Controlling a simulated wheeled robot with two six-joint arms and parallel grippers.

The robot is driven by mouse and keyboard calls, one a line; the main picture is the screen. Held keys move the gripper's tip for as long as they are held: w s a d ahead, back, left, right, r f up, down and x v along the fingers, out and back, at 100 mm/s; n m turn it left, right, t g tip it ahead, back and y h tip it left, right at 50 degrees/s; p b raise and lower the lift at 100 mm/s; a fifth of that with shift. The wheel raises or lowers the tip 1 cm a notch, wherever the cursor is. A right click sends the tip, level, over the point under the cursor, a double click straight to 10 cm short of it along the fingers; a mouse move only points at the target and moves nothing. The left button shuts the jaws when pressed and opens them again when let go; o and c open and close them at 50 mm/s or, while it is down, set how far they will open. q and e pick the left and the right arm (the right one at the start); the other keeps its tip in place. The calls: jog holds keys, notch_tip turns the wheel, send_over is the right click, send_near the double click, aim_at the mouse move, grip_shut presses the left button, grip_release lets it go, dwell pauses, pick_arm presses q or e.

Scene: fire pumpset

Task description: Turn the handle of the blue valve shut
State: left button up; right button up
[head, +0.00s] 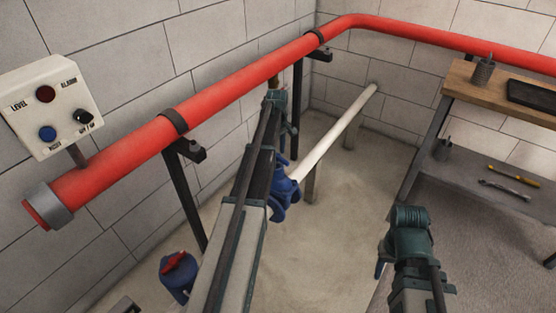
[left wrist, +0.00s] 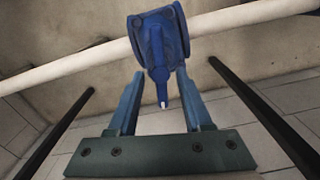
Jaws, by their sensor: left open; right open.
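The blue valve (head: 285,202) sits on the white pipe, partly hidden behind my left arm in the head view. My left gripper (left wrist: 161,76) is open, one finger on each side of the handle. My right gripper (head: 382,262) is at the lower right of the head view, open and away from the valve.
A thick red pipe (head: 240,69) on brackets runs along the walls. The white pipe (head: 338,133) is low near the floor. A control box (head: 49,105) is at left, and a blue fitting with a red top (head: 178,272) below. A workbench (head: 470,78) stands at right.

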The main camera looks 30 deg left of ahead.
pick_arm(q)
jog(key=shift+f, duration=0.5)
pick_arm(e)
jog(key=shift+f, duration=0.45)
pick_arm(q)
jog(key=shift+r, duration=0.1)
jog(key=shift+c, duration=0.3)
grip_shut()
jog(key=shift+m, duration=0.3)
